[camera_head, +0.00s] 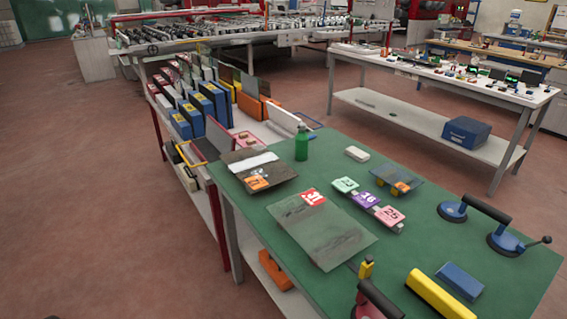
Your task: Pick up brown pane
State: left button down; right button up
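A dark brown-grey pane (279,175) lies at the far left of the green table, with a white strip across it and an orange label on it. A larger grey-green pane (325,240) with a red label lies flat in front of it, at the table's middle. Upright panes (250,88), some brownish, stand in the rack behind. I cannot tell for certain which one is the brown pane. Neither of my grippers is in view.
The green table (447,171) also holds a green bottle (301,143), numbered tags (366,201), a small bluish pane (399,180), a suction lifter (480,212), a yellow block (440,296) and a blue block (460,281). Red floor (80,210) is open at left.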

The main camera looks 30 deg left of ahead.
aim_at(257, 168)
jog(key=i+j+z, duration=0.15)
jog(key=j+z, duration=0.2)
jog(key=j, duration=0.4)
jog(key=j+z, duration=0.3)
jog(key=j, duration=0.4)
